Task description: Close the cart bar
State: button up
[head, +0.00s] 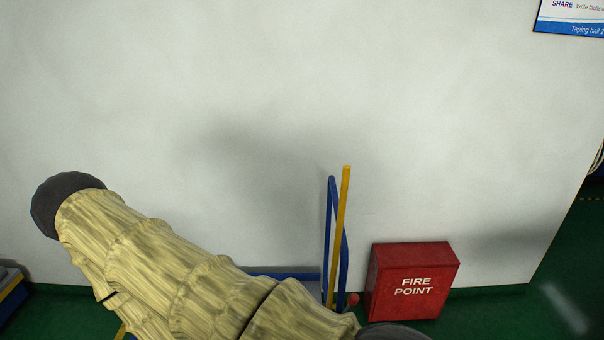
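A yellow bar (341,225) stands nearly upright, leaning slightly right at the top, beside a blue tubular frame (330,215) near the white wall. I take these for the cart bar and the cart. A small red knob (352,299) shows near the bar's foot. A low blue rail (285,275) runs left from the frame and passes behind my arm. My sleeved arm crosses the lower left and hides most of the cart. My gripper is not seen. Whether the bar is latched cannot be told.
A red box marked FIRE POINT (411,282) stands just right of the cart. The white wall (200,80) fills the background, with a blue and white sign (570,20) at top right. Green floor (540,310) is clear at lower right. A blue and yellow object (12,296) is at far left.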

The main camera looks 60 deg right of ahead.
aim_at(346, 171)
jog(key=i, duration=0.85)
jog(key=z, duration=3)
jog(key=i, duration=0.5)
jog(key=u, duration=0.1)
